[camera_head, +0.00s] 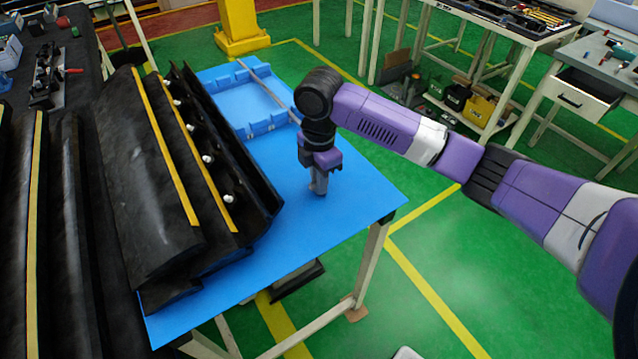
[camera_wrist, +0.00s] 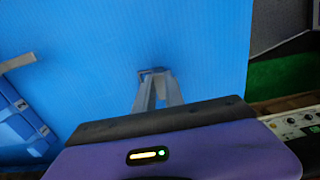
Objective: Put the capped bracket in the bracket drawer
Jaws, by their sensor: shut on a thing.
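My gripper (camera_head: 318,188) points down low over the front right part of the blue table. In the wrist view its two fingers (camera_wrist: 154,75) meet at the tips, shut on a small grey piece. The piece is mostly hidden by the fingers, and I cannot tell whether it is the bracket or has a cap. A pale drawer (camera_head: 572,100) with a dark handle stands pulled out of the grey bench at the far right; its inside looks dark. I cannot read any label on it.
Black trim panels (camera_head: 150,190) with yellow strips and white clips cover the table's left side. A blue tray (camera_head: 240,95) with a thin grey bar lies at the back. Bare blue table (camera_head: 340,215) surrounds my gripper. Green floor separates the table from the right-hand benches.

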